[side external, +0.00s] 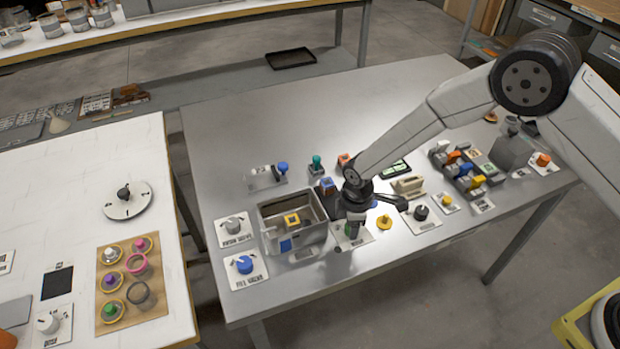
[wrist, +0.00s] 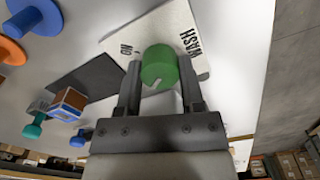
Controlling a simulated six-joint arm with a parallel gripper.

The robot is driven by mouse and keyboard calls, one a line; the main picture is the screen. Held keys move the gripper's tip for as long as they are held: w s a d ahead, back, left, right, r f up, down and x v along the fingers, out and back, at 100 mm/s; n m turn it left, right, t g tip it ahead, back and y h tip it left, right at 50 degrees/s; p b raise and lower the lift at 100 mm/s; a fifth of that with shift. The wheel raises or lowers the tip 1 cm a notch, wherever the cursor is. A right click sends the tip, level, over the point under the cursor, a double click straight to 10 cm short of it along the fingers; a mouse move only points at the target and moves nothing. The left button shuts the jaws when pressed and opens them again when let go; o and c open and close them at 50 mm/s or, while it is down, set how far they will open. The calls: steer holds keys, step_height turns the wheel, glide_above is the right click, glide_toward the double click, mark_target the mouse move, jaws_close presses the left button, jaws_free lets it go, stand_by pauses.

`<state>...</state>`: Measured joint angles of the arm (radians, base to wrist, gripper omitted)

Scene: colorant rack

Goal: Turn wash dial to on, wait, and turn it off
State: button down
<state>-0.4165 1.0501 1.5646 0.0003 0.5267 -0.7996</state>
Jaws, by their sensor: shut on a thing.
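The green wash dial (wrist: 158,65) sits on a white plate (wrist: 195,45) that reads WASH, with ON at its left in the wrist view. My gripper (wrist: 160,78) has one finger on each side of the dial and is shut on it. A pale slot shows on the dial's face, slanting down-left. In the side view my gripper (side external: 350,222) points down over the wash plate (side external: 362,238), right of a metal basin. The dial is mostly hidden there behind the fingers.
The metal basin (side external: 300,243) stands close on the left, with a blue dial (side external: 244,264) and a white dial (side external: 234,224) beyond it. The table's back left is clear.

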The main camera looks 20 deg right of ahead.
steer(key=shift+n, duration=0.9)
steer(key=shift+c, duration=1.1)
jaws_free()
steer(key=shift+r, duration=0.1)
steer(key=shift+r, duration=3.85)
steer(key=shift+d, duration=0.1)
